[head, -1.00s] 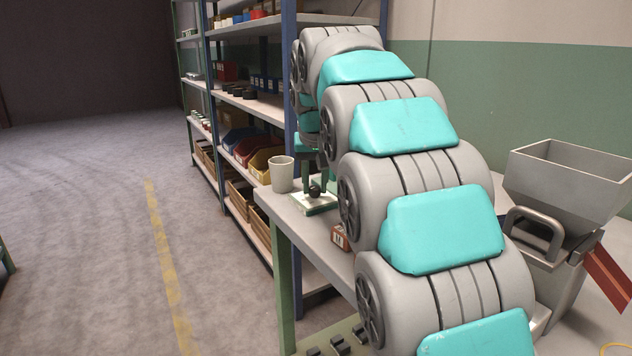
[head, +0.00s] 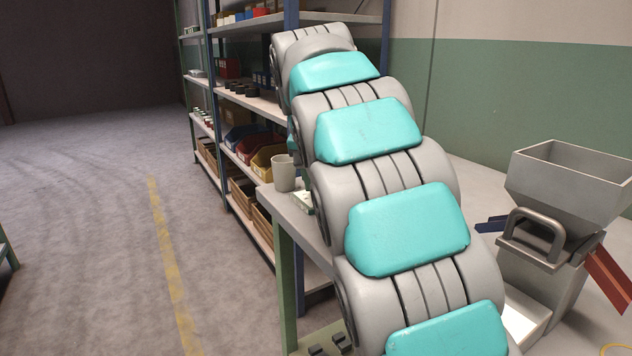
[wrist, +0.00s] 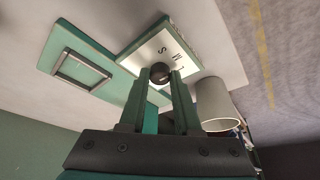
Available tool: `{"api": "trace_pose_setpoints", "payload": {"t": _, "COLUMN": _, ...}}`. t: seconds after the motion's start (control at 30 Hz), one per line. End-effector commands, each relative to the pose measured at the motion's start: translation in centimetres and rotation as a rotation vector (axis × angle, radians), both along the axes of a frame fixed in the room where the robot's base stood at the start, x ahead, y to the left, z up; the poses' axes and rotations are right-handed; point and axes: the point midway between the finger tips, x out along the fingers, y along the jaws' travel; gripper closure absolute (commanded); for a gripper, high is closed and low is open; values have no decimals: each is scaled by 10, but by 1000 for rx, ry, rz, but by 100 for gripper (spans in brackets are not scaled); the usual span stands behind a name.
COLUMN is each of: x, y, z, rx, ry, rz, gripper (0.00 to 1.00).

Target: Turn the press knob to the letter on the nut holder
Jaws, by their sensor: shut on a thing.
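In the wrist view, the black round press knob (wrist: 160,73) sits on a white plate (wrist: 150,50) with green edges. The letters S, M and L appear printed beside it; which one the knob points to is too small to tell. My gripper (wrist: 158,78) has its two green fingers on either side of the knob and is shut on it. In the head view, my arm hides the gripper and knob, and only a sliver of the plate (head: 303,200) shows. The nut holder is not visible in either current view.
A grey cup (head: 284,173) stands on the bench close to the plate; it also shows right of my fingers in the wrist view (wrist: 214,103). A green base with a raised rectangular frame (wrist: 82,72) lies left. A metal hopper (head: 570,180) stands right, shelves (head: 250,105) behind.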

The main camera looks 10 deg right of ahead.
Motion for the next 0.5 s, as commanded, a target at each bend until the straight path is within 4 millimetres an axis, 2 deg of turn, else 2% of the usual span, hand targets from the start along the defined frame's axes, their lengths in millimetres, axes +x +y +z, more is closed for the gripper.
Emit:
{"api": "trace_pose_setpoints", "payload": {"t": 0.07, "x": 0, "y": 0, "z": 1, "rx": 0, "ry": -2, "rz": 0, "gripper": 100}}
{"api": "trace_pose_setpoints", "payload": {"t": 0.1, "x": 0, "y": 0, "z": 1, "rx": 0, "ry": -2, "rz": 1, "gripper": 65}}
{"api": "trace_pose_setpoints", "payload": {"t": 0.33, "x": 0, "y": 0, "z": 0, "rx": 0, "ry": -2, "rz": 1, "gripper": 39}}
{"api": "trace_pose_setpoints", "payload": {"t": 0.5, "x": 0, "y": 0, "z": 0, "rx": -1, "ry": -1, "rz": 1, "gripper": 38}}
